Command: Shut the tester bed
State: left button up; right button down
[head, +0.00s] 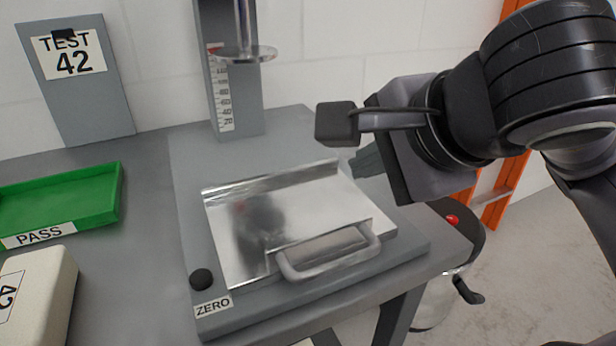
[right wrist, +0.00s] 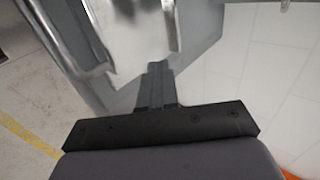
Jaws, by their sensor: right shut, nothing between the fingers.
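The tester bed (head: 235,235) is a shiny silver metal tray with a raised lip (head: 270,176) along its back. A thick metal handle (head: 330,256) is at its front. It sits on the grey tester base (head: 200,160), in front of the tester column (head: 232,90). My right gripper (head: 364,163) is shut and empty, with its fingers by the bed's back right corner. In the right wrist view the shut fingers (right wrist: 156,86) point at the bright metal (right wrist: 128,35); I cannot tell whether they touch it. My left gripper is out of view.
A round clear plate (head: 240,54) hangs from the column above the bed. A black knob (head: 202,279) stands by the ZERO label (head: 213,306). A green PASS tray (head: 60,205), a cream block (head: 35,295) and a TEST 42 board (head: 75,85) are at the left.

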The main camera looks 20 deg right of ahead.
aim_at(312, 172)
jog(key=shift+w+f, duration=0.1)
jog(key=shift+f, duration=0.2)
jog(key=shift+w+f, duration=0.1)
jog(key=shift+w, duration=0.05)
jog(key=shift+w+f, duration=0.4)
jog(key=shift+f, duration=0.05)
jog(key=b+x, duration=0.1)
jog(key=x, duration=0.6)
jog(key=shift+w+f, duration=0.1)
jog(key=shift+f, duration=0.05)
jog(key=w, duration=0.3)
jog(key=shift+w+a+f, duration=0.1)
jog(key=shift+w+f, duration=0.1)
jog(key=shift+w+p, duration=0.3)
jog(key=shift+w, duration=0.4)
jog(key=shift+w, duration=0.1)
